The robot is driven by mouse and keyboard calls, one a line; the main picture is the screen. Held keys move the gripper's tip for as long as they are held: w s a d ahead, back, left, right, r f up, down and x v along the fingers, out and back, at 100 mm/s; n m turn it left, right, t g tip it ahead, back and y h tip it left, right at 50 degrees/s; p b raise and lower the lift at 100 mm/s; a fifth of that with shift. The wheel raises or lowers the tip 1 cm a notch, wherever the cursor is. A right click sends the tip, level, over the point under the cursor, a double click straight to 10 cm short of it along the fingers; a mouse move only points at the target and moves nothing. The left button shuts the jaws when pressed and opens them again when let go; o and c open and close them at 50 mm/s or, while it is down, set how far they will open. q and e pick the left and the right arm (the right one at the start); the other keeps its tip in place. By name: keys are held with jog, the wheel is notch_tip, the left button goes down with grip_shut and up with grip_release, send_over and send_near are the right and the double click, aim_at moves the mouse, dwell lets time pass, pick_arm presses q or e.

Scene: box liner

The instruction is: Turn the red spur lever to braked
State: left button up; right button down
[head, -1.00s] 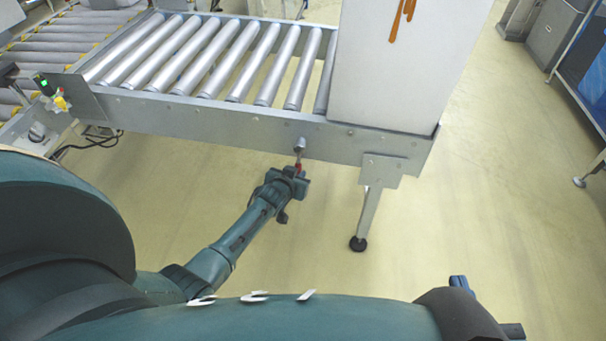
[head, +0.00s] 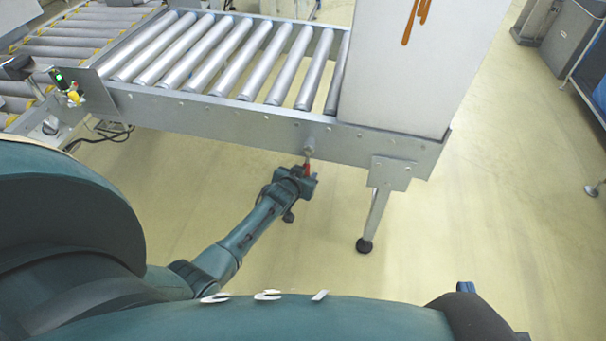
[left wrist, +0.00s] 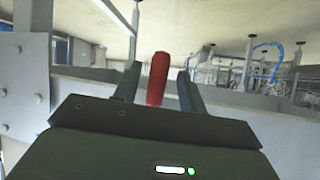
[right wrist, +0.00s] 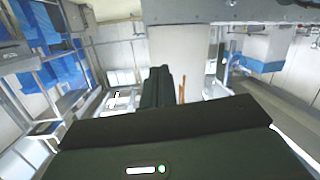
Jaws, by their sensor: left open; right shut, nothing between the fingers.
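The red spur lever (head: 308,167) hangs below its pivot on the side rail (head: 240,119) of the roller conveyor. My left gripper (head: 305,174) is at the lever's lower end. In the left wrist view the red lever grip (left wrist: 157,79) stands between the two fingers of my left gripper (left wrist: 157,85), with a gap visible on each side, so the gripper is open around it. My right gripper (right wrist: 160,85) shows in the right wrist view with its fingers together and empty, away from the lever. The lever's position marking cannot be read.
Rollers (head: 235,60) lie above the rail. A large white box (head: 405,70) stands at the conveyor's right end. A support leg (head: 374,215) is to the right of the lever. A small panel with a green light (head: 60,77) is at the left. The floor (head: 480,220) right of the leg is clear.

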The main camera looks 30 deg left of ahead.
pick_arm(q)
jog(key=p+v, duration=0.6)
jog(key=v, duration=0.7)
pick_arm(e)
jog(key=r, duration=0.1)
jog(key=s+d+r+m, duration=0.1)
jog(key=r+m+g+h, duration=0.1)
jog(key=r, duration=0.1)
jog(key=shift+s+d, duration=0.35)
jog(key=shift+d, duration=0.05)
pick_arm(q)
jog(key=shift+s, duration=0.1)
pick_arm(e)
jog(key=shift+r, duration=0.1)
